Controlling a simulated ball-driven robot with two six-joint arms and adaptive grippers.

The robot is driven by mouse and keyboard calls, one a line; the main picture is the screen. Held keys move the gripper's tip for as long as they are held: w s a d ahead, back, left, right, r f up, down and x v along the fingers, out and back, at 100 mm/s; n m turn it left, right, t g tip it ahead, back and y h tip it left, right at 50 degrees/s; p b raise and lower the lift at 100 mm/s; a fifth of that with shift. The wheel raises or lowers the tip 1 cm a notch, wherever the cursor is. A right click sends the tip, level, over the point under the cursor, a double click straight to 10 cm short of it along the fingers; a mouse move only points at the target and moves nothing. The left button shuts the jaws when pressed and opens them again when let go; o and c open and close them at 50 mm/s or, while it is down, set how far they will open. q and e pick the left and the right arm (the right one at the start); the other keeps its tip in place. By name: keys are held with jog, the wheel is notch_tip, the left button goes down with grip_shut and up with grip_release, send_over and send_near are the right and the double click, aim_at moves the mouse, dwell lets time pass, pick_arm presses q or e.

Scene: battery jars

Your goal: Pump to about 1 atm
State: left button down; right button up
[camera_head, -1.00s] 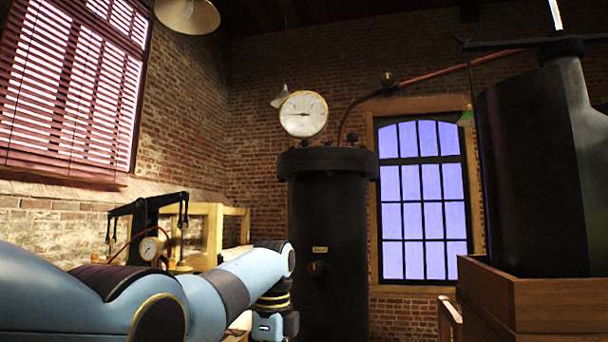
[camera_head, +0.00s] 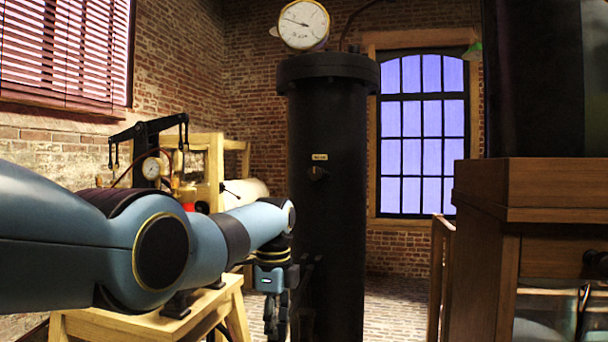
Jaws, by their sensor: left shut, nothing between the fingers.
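A tall black tank (camera_head: 335,225) stands in the middle with a large white dial gauge (camera_head: 303,24) on top. The dial's dark needle lies near level with a slight slant; its numbers are too small to read. At the left, a pump with a black cross lever (camera_head: 148,138) and a small white gauge (camera_head: 152,168) stands behind my left arm. The small gauge's reading cannot be made out. My left gripper (camera_head: 276,326) hangs pointing down in front of the tank's left side, shut and empty. My right gripper is out of view.
A wooden stand (camera_head: 150,324) is under my left arm, below the pump. A wooden cabinet (camera_head: 480,245) with glass jars (camera_head: 545,315) fills the right. Brick floor (camera_head: 395,310) shows clear between tank and cabinet.

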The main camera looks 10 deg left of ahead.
pick_arm(q)
notch_tip(320, 180, down, 2)
jog(key=shift+b, duration=0.3)
notch_tip(320, 180, up, 15)
jog(key=p, duration=1)
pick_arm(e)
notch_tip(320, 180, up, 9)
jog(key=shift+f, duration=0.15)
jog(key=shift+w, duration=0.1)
pick_arm(q)
notch_tip(320, 180, down, 14)
jog(key=b, duration=0.8)
jog(key=shift+r+b, duration=0.25)
jog(key=shift+b, duration=0.15)
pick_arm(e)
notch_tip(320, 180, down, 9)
pick_arm(q)
notch_tip(320, 180, up, 14)
jog(key=p, duration=0.9)
jog(key=shift+f, duration=0.25)
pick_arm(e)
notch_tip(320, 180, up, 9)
